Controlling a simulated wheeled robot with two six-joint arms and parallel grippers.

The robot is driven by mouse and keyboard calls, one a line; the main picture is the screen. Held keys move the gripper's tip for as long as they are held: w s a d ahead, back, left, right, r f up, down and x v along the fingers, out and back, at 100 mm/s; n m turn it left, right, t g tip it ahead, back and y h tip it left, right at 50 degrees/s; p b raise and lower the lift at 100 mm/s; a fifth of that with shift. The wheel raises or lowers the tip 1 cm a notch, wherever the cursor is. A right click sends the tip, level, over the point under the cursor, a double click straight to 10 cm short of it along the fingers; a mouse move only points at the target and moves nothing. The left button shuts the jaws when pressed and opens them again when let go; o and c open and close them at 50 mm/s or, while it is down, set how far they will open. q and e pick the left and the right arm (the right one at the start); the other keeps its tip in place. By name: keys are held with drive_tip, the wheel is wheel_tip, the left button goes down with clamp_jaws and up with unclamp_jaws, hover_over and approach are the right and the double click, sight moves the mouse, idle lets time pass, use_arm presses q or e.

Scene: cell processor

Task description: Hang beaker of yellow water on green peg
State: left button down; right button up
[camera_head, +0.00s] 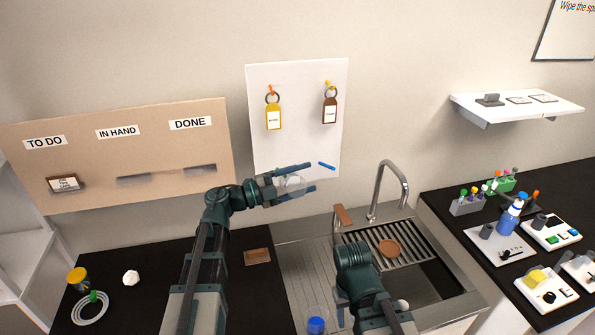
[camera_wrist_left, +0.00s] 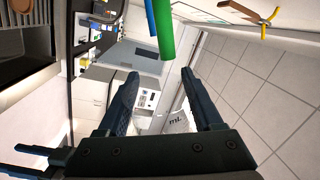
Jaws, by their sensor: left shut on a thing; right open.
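My left gripper (camera_head: 312,178) is shut on a clear beaker (camera_head: 290,186) in front of the lower part of the white peg board (camera_head: 300,75). The beaker's "mL" marking shows in the left wrist view (camera_wrist_left: 178,121), where the left gripper's fingers (camera_wrist_left: 158,92) flank it. I cannot make out yellow water in it. The green peg (camera_wrist_left: 163,30) sticks out close ahead of the fingers in the wrist view; I cannot pick it out in the head view. The beaker is apart from it. My right gripper (camera_head: 358,270) is low over the sink's front, its fingers hard to see.
A blue peg (camera_head: 327,166) is beside the left fingertips. Yellow (camera_head: 274,115) and brown (camera_head: 330,109) tags hang on pegs above. The sink (camera_head: 300,262) and tall faucet (camera_head: 386,185) are at right. A card board (camera_head: 110,150) is at left.

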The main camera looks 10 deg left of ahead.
use_arm(q)
drive_tip(key=shift+s+a+r+g+p, duration=0.15)
drive_tip(key=shift+s+r+g, duration=0.05)
drive_tip(key=shift+r, duration=0.15)
drive_tip(key=shift+s+a+r+g+p, duration=0.1)
drive_tip(key=shift+s+r+g+p, duration=0.1)
drive_tip(key=shift+r, duration=0.15)
use_arm(e)
drive_tip(key=shift+w+a+r, duration=0.35)
drive_tip(key=shift+r, duration=0.3)
use_arm(q)
drive_tip(key=shift+w+a+f+b, duration=0.25)
drive_tip(key=shift+w+f+b, duration=0.1)
drive_tip(key=shift+w, duration=0.25)
drive_tip(key=shift+w+a+f+b, duration=0.25)
drive_tip(key=shift+w+f+b, duration=0.05)
drive_tip(key=shift+w, duration=0.3)
drive_tip(key=shift+w+a+f+b, duration=0.25)
drive_tip(key=shift+w+f+b, duration=0.1)
drive_tip(key=shift+w, duration=0.25)
use_arm(e)
drive_tip(key=shift+f, duration=0.95)
use_arm(q)
drive_tip(key=shift+w+a+f, duration=0.1)
drive_tip(key=shift+w, duration=0.1)
use_arm(e)
drive_tip(key=shift+f, duration=0.1)
